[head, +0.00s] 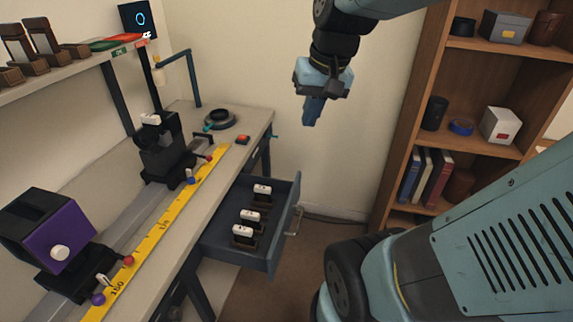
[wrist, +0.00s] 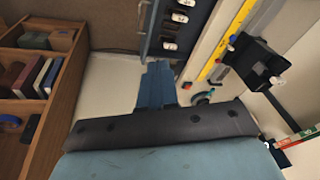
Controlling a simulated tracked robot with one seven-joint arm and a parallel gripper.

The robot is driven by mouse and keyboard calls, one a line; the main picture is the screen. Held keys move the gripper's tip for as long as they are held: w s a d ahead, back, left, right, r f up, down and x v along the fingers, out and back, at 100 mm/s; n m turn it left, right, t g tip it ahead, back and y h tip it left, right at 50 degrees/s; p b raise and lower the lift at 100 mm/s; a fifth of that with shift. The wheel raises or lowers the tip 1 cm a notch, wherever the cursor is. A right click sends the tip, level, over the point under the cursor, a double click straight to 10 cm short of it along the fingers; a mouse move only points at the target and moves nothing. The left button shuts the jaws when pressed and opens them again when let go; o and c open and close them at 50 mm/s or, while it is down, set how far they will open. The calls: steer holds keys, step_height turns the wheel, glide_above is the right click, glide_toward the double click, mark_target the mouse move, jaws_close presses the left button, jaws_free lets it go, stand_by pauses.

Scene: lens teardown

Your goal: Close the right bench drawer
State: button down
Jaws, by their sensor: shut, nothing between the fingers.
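The right bench drawer (head: 286,222) is pulled open from under the bench in the head view. It is dark blue-grey with a light handle (head: 297,219) on its front. Several white-topped items (head: 250,215) stand in a row inside it. My gripper (head: 311,112) is shut and empty, pointing down in the air above and beyond the drawer, apart from it. In the wrist view, the shut fingers (wrist: 156,84) show at the middle, with part of the open drawer (wrist: 152,30) at the top.
The bench (head: 225,150) carries a rail with a yellow scale (head: 160,228), a purple-faced block (head: 60,232) and a black holder (head: 160,150). A wooden bookshelf (head: 400,130) stands at the right. The floor between drawer and shelf looks clear.

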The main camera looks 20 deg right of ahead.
steer(key=w+d+f+m+g+y, duration=0.2)
steer(key=w+d+f+m+y, duration=0.3)
steer(key=w+f, duration=0.35)
steer(key=w+d+f+m+g+y, duration=0.1)
steer(key=w+d+f+m+y, duration=0.4)
steer(key=w+f, duration=0.4)
steer(key=d+f+m+t+y, duration=0.2)
steer(key=d+f+m+t, duration=0.4)
steer(key=f, duration=0.7)
steer(key=d+f+m+t+y, duration=0.1)
steer(key=d+f+m+t, duration=0.55)
steer(key=f, duration=0.75)
steer(key=w+a+g, duration=0.1)
steer(key=w+a, duration=0.6)
steer(key=a, duration=0.2)
steer(key=shift+w+r+g, duration=0.2)
steer(key=shift+w+g, duration=0.15)
steer(key=shift+m, duration=0.25)
